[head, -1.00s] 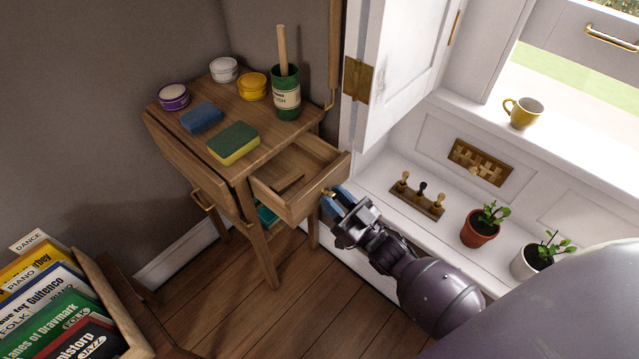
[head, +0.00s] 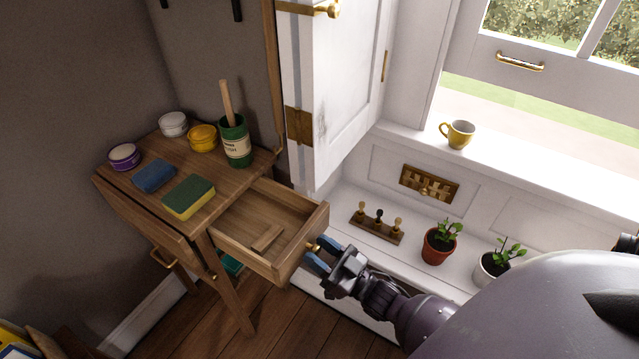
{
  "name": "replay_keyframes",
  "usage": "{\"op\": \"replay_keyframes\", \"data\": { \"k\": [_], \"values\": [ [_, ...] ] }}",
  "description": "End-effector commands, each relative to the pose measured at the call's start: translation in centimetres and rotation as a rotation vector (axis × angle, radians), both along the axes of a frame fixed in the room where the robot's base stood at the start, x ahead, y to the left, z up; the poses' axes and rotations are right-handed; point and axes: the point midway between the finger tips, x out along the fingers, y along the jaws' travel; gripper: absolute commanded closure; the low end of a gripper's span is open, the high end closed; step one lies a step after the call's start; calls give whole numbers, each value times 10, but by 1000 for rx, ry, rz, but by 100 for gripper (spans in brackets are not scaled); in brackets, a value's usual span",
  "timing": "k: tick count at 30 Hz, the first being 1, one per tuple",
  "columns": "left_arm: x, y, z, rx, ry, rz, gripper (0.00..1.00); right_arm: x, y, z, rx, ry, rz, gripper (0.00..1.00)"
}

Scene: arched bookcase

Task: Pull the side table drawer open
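The wooden side table (head: 150,210) stands at the left against the grey wall. Its drawer (head: 290,265) is pulled well out toward the right, and its inside shows with a small flat wooden piece (head: 268,237) in it. A brass knob (head: 312,247) sits on the drawer front. My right gripper (head: 314,252) is at the drawer front, its blue fingertips on either side of the knob. The fingers partly hide the knob. My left gripper is not in view.
The table top holds a sponge (head: 189,197), a blue block (head: 154,177), several small tubs and a green can (head: 235,142). A white shutter panel (head: 335,90) stands behind the drawer. Potted plants (head: 439,243) and a mug (head: 458,134) are at the right.

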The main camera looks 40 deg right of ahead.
Motion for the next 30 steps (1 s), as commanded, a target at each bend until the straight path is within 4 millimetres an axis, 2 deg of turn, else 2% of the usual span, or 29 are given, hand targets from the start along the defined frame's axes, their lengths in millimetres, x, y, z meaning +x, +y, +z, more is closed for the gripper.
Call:
{"op": "replay_keyframes", "data": {
  "k": [10,14,30],
  "values": [
    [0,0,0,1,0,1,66,0,0,0,0,1,0,49],
    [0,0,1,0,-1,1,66,-8,-3,-4,-1,3,-1,49],
    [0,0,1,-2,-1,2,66,-83,-30,-37,-1,3,-1,49]
  ]
}}
